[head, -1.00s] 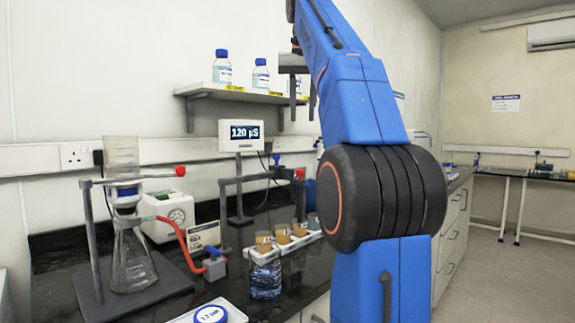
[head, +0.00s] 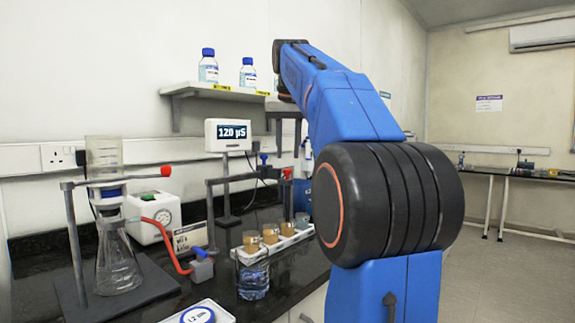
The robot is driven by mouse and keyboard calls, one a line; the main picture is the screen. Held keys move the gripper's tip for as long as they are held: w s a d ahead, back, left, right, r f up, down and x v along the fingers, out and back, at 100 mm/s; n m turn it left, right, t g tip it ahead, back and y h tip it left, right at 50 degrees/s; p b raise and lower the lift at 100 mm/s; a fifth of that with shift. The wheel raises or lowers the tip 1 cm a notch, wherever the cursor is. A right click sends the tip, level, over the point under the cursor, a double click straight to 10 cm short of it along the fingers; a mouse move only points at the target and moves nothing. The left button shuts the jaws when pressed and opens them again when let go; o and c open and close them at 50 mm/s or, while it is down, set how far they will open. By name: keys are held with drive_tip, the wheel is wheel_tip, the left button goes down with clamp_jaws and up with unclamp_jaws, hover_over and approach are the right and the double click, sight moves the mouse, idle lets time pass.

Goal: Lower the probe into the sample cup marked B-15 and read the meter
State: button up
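The meter (head: 228,135) stands on a post at the back of the bench and reads 120 µS. A dark stand arm (head: 232,178) in front of it reaches right to a dark, red-topped piece (head: 287,185), which looks like the probe; its lower end is hard to make out. Several sample cups with tan fronts (head: 270,234) sit in a white rack (head: 280,246); their marks are too small to read. My gripper (head: 288,140) points down above and behind the rack, two fingers apart with nothing seen between them. My arm hides part of it.
A beaker of water (head: 253,278) is in front of the rack. A shelf with bottles (head: 215,91) is above.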

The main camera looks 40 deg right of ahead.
drive_tip(key=shift+x, duration=2.65)
